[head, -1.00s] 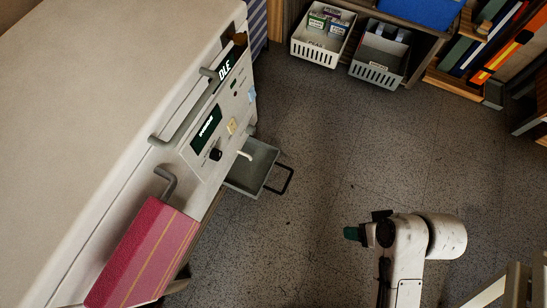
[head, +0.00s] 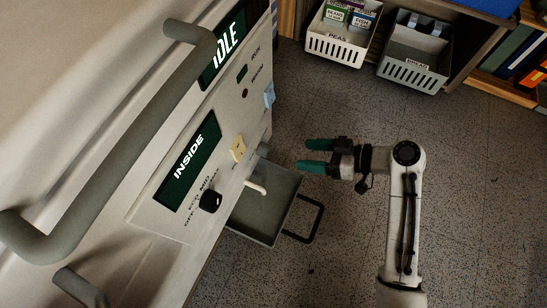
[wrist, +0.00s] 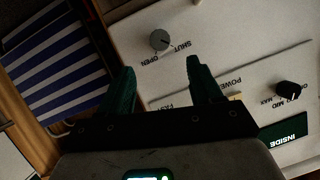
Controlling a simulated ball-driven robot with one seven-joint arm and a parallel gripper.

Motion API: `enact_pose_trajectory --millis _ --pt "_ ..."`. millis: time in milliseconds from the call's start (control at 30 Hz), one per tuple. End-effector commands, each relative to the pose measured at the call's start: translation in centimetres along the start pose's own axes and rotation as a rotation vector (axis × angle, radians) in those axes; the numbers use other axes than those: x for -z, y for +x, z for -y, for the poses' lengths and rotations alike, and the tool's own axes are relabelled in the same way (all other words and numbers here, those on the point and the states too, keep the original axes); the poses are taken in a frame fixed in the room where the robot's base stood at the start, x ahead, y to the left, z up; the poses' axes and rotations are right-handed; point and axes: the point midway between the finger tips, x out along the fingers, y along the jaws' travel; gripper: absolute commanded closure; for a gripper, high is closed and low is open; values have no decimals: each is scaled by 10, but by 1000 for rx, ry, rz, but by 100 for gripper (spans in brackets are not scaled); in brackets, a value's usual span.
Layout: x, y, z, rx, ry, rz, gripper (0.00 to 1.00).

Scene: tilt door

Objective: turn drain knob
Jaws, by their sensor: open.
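A round grey knob (wrist: 160,41) marked SHUT and OPEN is on a white panel (wrist: 230,40) in the wrist view, just beyond my fingertips. Its label appears upside down there. I cannot make this knob out surely in the head view. My gripper (head: 315,155) is open and empty, its two green fingers pointing left towards the machine's front (head: 125,215). In the wrist view my gripper (wrist: 159,68) has the knob roughly between the fingertips' lines, apart from them. A white spout (head: 255,187) sticks out low on the machine, over a grey tray (head: 262,214).
A black OFF/MID/MAX knob (head: 210,201), a yellow switch (head: 238,149) and an INSIDE display (head: 188,162) are on the machine. A thick grey handle (head: 125,135) juts out in front. The tray's black handle (head: 317,222) reaches towards my arm.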

Motion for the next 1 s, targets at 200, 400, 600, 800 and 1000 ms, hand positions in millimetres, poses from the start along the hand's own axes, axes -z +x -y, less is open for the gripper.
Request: enact_pose_trajectory --millis 200,400,600,800,1000 --pt "-3 14 -3 8 -16 -14 36" --pt "-4 48 -3 10 -17 -12 36" --pt "-3 82 -2 9 -17 -11 36" --pt "-2 104 -2 9 -15 -11 36" --pt "0 110 -2 6 -14 -13 36"
